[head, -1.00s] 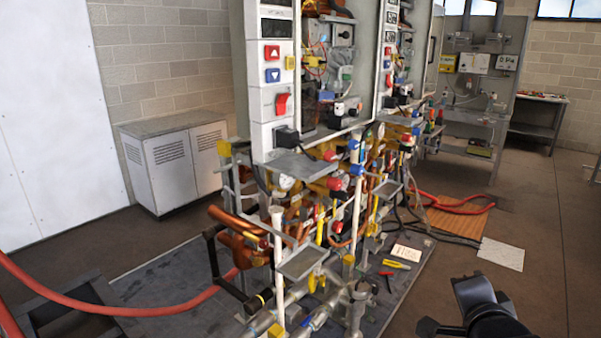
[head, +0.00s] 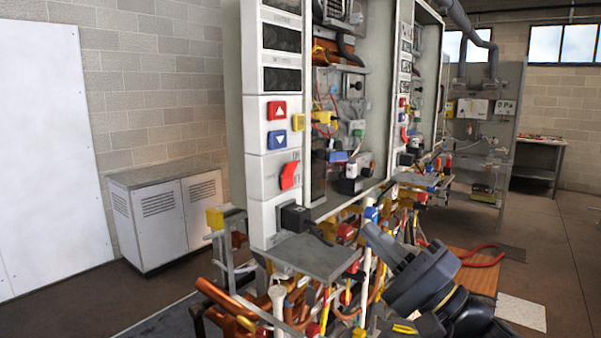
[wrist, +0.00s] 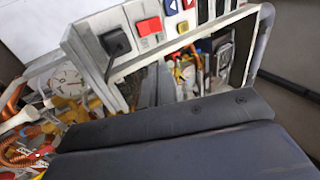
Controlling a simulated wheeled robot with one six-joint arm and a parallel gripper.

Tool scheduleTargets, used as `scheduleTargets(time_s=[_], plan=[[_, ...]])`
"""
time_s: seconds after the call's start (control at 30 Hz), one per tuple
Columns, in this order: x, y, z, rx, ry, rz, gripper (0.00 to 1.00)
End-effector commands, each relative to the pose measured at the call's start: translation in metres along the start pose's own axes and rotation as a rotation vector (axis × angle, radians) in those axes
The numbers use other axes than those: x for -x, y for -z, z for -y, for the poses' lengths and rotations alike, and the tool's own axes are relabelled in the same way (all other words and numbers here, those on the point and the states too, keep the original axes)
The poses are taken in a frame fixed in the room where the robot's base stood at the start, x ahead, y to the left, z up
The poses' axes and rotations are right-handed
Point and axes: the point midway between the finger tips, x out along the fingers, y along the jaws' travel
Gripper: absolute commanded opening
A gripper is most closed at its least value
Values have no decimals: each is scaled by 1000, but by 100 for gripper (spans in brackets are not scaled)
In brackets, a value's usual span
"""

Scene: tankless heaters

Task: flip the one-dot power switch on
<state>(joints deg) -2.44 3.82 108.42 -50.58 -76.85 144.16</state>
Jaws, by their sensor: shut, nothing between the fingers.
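A red rocker power switch (head: 289,175) sits on the white front panel of the near heater, below a red up button and a blue down button. It also shows in the wrist view (wrist: 149,26), upper middle. A second red switch (head: 404,134) is on the heater farther back. I cannot make out any dots on either. My gripper (head: 385,245) is dark, shut and empty, low and to the right of the near switch, apart from it in the head view. In the wrist view its dark body fills the bottom.
A grey shelf (head: 312,255) juts out below the near panel, with a black plug block (head: 292,217) above it. Pipes and valves crowd beneath. A white cabinet (head: 170,215) stands at the left. Open floor (head: 565,235) lies at the right.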

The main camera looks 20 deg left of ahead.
Motion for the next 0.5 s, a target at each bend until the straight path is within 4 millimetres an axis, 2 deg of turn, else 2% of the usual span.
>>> scheduleTargets(time_s=[0.2,0.5], plan=[[-2,-13,2,-61,16,85,0],[-2,-13,3,-63,17,88,0]])
